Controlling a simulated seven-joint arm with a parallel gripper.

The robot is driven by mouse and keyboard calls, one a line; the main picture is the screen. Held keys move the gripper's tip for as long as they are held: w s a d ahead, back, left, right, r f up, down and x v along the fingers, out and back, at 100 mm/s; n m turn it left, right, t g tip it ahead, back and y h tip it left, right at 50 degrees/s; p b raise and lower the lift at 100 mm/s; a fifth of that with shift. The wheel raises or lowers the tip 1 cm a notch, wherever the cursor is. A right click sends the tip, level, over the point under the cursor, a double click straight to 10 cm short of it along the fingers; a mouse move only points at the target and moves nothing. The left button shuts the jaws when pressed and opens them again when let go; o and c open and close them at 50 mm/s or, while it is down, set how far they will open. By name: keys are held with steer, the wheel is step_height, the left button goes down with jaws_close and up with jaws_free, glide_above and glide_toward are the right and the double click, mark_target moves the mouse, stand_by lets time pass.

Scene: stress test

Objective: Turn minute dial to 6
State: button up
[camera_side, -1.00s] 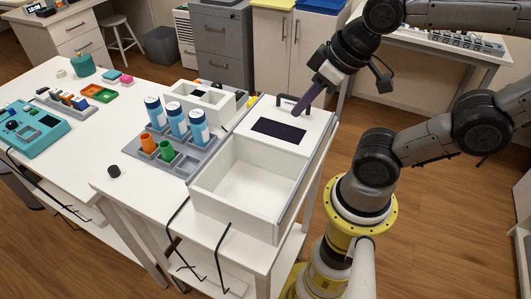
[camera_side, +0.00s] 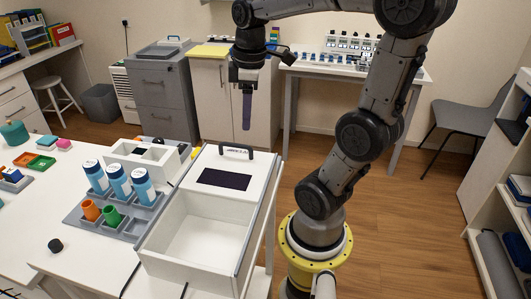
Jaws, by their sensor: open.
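My gripper (camera_side: 246,124) hangs pointing down over the floor behind the white box, in front of the cabinets, apart from anything on the table. Its long dark purple fingers overlap from this side; it is open and I see nothing held. No minute dial can be made out. A white box (camera_side: 152,255) with an open compartment stands at the table's right side. Its back part has a dark rectangular panel (camera_side: 224,179) and a black handle (camera_side: 237,149). A small black knob-like piece (camera_side: 55,245) sits on the table at the left.
A grey rack (camera_side: 83,226) holds several blue-labelled bottles and orange and green cups. A smaller white box (camera_side: 133,153) stands behind it. Coloured trays (camera_side: 42,163) lie at the far left. The floor right of the table is open around my base.

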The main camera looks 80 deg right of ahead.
steer(key=s+d+f+m+g, duration=0.1)
steer(key=s+d+f+m, duration=0.2)
steer(key=d, duration=0.4)
steer(key=shift+y, duration=0.4)
step_height(320, 180, down, 13)
steer(key=shift+a+f, duration=0.1)
steer(key=shift+a, duration=0.05)
jaws_close()
